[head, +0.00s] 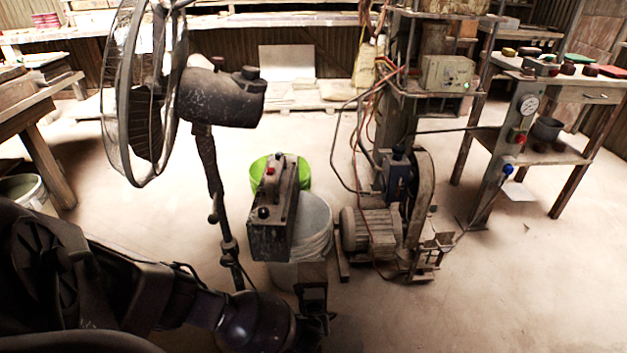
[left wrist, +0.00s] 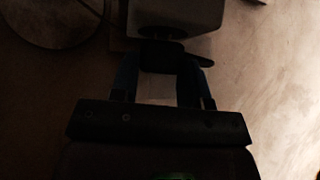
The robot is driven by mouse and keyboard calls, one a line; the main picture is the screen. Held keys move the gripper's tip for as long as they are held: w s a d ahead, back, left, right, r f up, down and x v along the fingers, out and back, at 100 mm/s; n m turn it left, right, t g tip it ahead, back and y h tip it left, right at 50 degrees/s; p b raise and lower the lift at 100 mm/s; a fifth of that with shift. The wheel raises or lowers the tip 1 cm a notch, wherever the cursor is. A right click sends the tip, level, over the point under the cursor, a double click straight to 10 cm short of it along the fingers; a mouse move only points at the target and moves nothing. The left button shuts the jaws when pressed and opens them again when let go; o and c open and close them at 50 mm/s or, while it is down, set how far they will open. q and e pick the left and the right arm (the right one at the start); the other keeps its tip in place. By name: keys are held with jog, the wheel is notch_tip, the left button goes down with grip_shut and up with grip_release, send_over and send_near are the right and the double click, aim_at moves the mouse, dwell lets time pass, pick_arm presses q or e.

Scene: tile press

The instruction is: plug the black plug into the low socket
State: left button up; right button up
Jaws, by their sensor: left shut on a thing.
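My left gripper (head: 312,288) is low in the middle of the head view, in front of the grey bucket. In the dark left wrist view the left gripper (left wrist: 163,82) has its two fingers on either side of a black piece, which I take to be the black plug (left wrist: 163,54). The fingers are shut on it. A grey box-like body (left wrist: 180,14) is just beyond the plug at the top of that view; I cannot tell whether they touch. I cannot make out the low socket in either view. My right gripper is not in view.
A standing fan (head: 150,90) is at left. A motor-driven machine (head: 375,232) stands to the right. Floor at lower right is clear.

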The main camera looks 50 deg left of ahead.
pick_arm(q)
jog(key=shift+w+a, duration=0.3)
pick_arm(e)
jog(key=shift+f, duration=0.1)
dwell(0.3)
pick_arm(q)
jog(key=shift+s+d, duration=0.1)
jog(key=shift+s+d+p, duration=0.9)
jog(key=shift+s+d, duration=0.95)
jog(key=shift+d, duration=0.3)
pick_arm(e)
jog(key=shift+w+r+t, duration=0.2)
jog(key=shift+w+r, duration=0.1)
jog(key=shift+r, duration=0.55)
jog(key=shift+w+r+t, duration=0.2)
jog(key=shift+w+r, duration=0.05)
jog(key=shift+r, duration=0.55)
